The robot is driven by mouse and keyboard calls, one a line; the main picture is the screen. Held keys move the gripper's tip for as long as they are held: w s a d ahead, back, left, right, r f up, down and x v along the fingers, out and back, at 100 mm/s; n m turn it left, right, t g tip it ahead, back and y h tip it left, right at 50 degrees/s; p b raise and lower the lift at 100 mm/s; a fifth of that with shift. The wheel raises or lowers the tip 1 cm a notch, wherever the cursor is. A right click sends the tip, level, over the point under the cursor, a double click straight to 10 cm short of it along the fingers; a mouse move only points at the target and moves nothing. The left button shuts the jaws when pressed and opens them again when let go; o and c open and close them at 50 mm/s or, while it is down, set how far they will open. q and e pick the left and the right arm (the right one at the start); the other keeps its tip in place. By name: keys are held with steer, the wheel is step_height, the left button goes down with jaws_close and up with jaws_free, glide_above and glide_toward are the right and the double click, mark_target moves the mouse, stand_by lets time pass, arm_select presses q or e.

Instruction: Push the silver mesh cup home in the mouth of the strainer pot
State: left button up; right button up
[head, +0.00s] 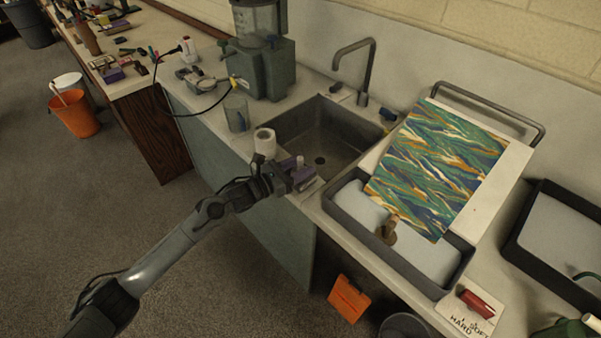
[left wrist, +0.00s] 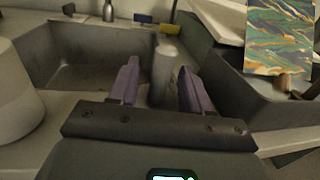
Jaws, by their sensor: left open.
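My left gripper (head: 299,170) is at the front edge of the sink counter, its purple fingers open and apart. In the left wrist view, a plain grey upright cylinder (left wrist: 165,68) shows between the fingers, with gaps on both sides. It shows small and pale at the fingers in the head view (head: 300,160). I cannot tell whether this is the silver mesh cup or part of the strainer pot. A white cylinder with a dark opening on top (head: 264,143) stands left of the gripper; its side fills the left of the wrist view (left wrist: 18,95). No mesh is clear on either.
The sink (head: 335,118) lies just behind the gripper. A clear tumbler (head: 236,114) and a grey-green machine (head: 266,68) stand to the left. A grey tray (head: 452,282) with a marbled sheet (head: 440,165) above it is on the right, close to the gripper.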

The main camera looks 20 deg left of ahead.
arm_select(q)
steer(key=shift+c, duration=0.2)
jaws_close()
steer(key=shift+r, duration=0.1)
